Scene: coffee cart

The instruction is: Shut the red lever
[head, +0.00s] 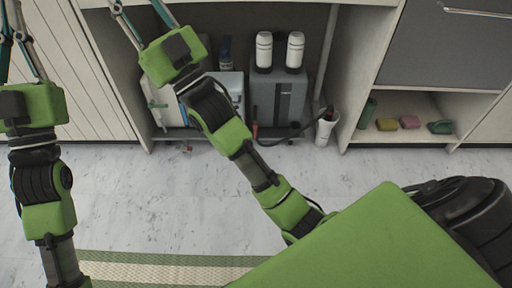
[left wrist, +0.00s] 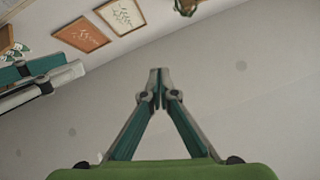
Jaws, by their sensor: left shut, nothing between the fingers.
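A small red piece (head: 255,130) shows low at the front left of the grey box (head: 279,100) on the cart's lower shelf. It is too small to tell whether it is the red lever or how it stands. My left gripper (head: 14,10) reaches up the far left edge, well away from it. In the left wrist view, the left gripper (left wrist: 158,75) has its fingertips together, empty, against a plain wall. My right gripper (head: 136,10) is at the top, left of centre; its fingers are spread apart, their tips cut off by the frame.
Two white canisters (head: 264,50) stand on the grey box. A white container (head: 325,128) with a black hose stands right of it. Coloured items (head: 410,122) lie on the right shelf. Framed pictures (left wrist: 122,16) hang on the wall.

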